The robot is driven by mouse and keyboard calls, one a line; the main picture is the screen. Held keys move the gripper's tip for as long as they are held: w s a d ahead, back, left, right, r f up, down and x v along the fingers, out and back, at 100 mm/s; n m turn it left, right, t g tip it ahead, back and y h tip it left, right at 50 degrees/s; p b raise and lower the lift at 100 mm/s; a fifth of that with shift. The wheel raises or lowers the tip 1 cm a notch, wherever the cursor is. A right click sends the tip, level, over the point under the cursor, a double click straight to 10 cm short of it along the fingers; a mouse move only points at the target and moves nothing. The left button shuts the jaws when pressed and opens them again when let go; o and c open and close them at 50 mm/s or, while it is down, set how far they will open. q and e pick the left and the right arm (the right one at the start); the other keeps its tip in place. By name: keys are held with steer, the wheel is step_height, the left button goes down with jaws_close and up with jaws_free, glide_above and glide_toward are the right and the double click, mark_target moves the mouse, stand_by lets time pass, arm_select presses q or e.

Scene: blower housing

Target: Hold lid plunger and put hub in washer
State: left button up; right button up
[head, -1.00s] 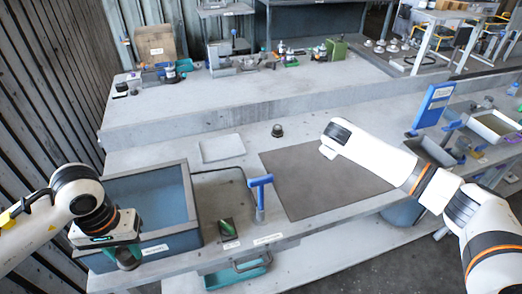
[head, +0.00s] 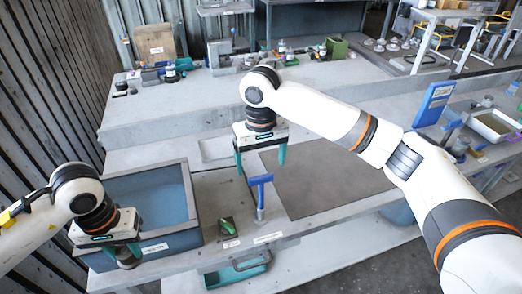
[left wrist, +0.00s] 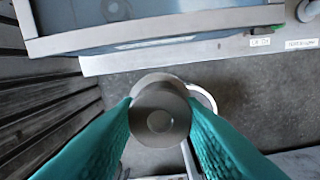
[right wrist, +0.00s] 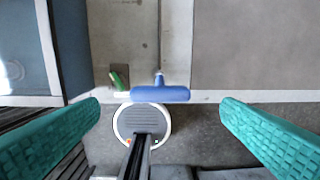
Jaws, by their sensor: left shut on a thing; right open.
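The washer (head: 196,205) is a grey open tub with a blue inside, at the left of the bench in the head view. My left gripper (head: 124,258) is at its front wall.
The blue T-handle stands upright at the bench's front edge, with a small green-topped part (head: 228,228) to its left. A dark mat (head: 325,185) lies bare to the right. A raised shelf (head: 180,112) with tools runs along the back.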

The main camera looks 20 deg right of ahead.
mark_target(261, 184)
step_height(261, 184, down, 9)
steer(key=shift+f, duration=0.15)
stand_by(0.4)
